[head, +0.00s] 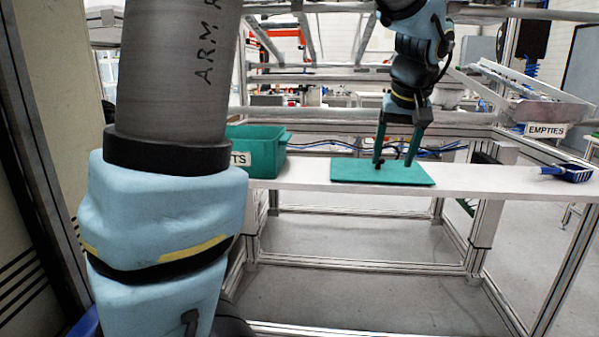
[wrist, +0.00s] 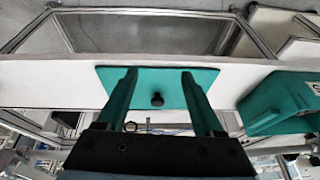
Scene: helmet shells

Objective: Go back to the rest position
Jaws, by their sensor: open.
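My gripper (head: 394,162) hangs over the green mat (head: 345,172) on the white shelf in the head view. Its two green fingers point down and stand apart, with nothing held between them. In the wrist view my gripper (wrist: 158,75) is also open, its fingers spread over the mat (wrist: 158,74). A small black knob (wrist: 157,99) shows between the fingers there. I cannot tell whether the fingertips touch the mat. No helmet shell is visible in either view.
A green bin (head: 262,150) stands on the shelf left of the mat, partly behind my arm. The white shelf (head: 470,181) is bare right of the mat, up to a blue brush-like item (head: 570,172). A tray labelled EMPTIES (head: 535,108) is at the right. Metal frame bars surround the shelf.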

